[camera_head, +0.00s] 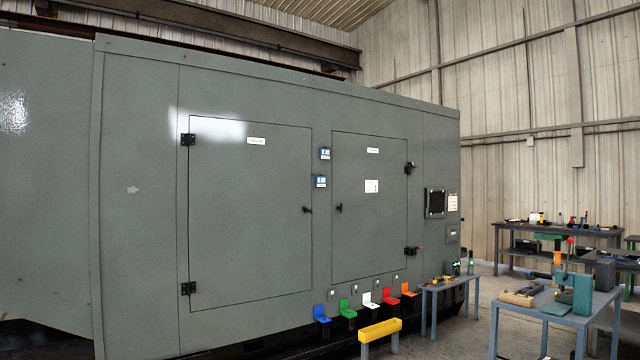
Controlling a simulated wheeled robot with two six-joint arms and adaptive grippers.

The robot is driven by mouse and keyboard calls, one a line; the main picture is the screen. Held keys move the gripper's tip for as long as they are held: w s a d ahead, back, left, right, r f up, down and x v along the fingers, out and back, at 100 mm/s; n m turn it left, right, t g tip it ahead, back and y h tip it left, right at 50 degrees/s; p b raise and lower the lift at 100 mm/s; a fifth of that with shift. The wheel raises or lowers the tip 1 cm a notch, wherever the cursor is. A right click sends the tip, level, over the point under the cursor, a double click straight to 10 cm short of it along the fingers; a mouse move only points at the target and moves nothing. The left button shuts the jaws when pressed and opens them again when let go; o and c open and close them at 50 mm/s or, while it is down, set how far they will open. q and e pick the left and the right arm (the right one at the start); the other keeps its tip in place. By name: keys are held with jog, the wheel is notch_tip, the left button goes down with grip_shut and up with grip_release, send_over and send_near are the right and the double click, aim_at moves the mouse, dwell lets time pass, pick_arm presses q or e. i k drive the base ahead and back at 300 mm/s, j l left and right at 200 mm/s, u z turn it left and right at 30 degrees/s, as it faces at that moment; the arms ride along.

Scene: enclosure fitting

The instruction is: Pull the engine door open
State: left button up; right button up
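A large grey enclosure (142,200) fills the left and middle of the head view. It has two flush doors, both closed. The left door (245,230) has black hinges on its left edge and a small dark handle (307,210) near its right edge. The right door (372,235) has hinges on its right edge and a small dark handle (339,208) near its left edge. Each has a small white label at the top, too small to read, so I cannot tell which is the engine door. Neither of my grippers is in view.
Coloured connectors and a yellow tray (380,330) sit low in front of the enclosure. A narrow blue-legged table (448,285) stands at its right end. A workbench (585,318) with a green press is at the right. Open floor shows between these tables.

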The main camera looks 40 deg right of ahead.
aim_at(249, 228)
jog(key=i+l+z, duration=1.3)
jog(key=i, duration=0.6)
jog(key=i+z, duration=0.35)
jog(key=i, duration=0.5)
jog(key=i+u, duration=0.1)
jog(key=i, duration=0.5)
jog(key=i+l, duration=0.15)
jog(key=i, duration=0.45)
jog(key=i+l+u, duration=0.15)
jog(key=i, duration=0.45)
jog(key=i+l+u, duration=0.1)
jog(key=i, duration=0.5)
